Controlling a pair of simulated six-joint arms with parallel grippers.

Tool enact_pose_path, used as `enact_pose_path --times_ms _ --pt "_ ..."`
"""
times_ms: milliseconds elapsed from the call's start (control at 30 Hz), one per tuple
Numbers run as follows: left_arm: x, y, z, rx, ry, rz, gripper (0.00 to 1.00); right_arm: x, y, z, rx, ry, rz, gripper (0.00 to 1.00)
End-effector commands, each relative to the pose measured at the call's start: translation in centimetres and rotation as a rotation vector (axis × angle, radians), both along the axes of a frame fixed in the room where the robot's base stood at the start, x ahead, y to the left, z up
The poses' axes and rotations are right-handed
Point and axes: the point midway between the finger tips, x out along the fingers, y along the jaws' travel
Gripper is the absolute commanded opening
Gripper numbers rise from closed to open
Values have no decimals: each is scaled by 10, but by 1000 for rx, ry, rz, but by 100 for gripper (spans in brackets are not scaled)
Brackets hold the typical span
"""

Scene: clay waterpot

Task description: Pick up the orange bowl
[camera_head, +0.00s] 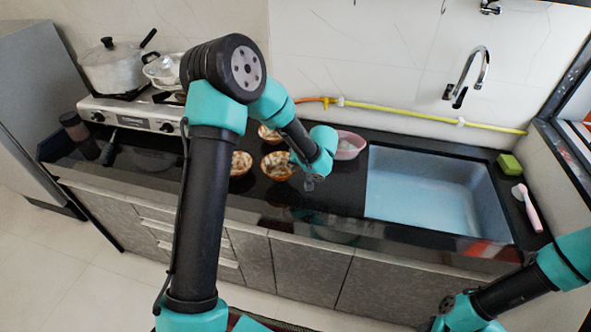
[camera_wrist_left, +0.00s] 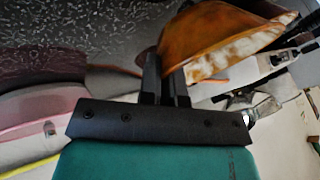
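An orange bowl (camera_head: 278,168) with a pale, patterned inside sits on the black counter beside my left gripper (camera_head: 309,181) in the head view. In the left wrist view the orange bowl (camera_wrist_left: 215,38) fills the upper middle. The dark fingers of my left gripper (camera_wrist_left: 166,72) are close together there, with the bowl's edge between their tips. I cannot tell whether the bowl is lifted off the counter. Two similar bowls, one nearer the left (camera_head: 241,163) and one behind (camera_head: 268,135), stand close by. My right arm shows at the lower right, but its fingertips are not seen.
A pink basin (camera_head: 350,144) stands behind my left gripper, next to the sink (camera_head: 430,192). The stove (camera_head: 140,114) with a pot (camera_head: 112,68) is at the left. A yellow hose (camera_head: 430,117) runs along the wall. A green sponge (camera_head: 509,164) lies right of the sink.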

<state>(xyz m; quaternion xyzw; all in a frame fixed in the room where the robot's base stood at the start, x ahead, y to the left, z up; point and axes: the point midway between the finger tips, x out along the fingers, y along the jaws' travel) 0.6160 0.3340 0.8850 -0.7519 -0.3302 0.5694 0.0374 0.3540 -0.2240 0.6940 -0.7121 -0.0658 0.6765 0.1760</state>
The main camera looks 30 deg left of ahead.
Motion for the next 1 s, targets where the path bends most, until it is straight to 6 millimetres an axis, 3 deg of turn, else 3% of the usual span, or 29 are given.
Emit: enact_pose_path --times_ms 600,800,1000 --pt "-120 -65 11 0 5 -5 0 0 0 0 0 0 0 43" --pt "-135 -73 12 0 5 -2 0 0 0 0 0 0 0 43" --pt "-137 -74 12 0 4 -1 0 0 0 0 0 0 0 43"
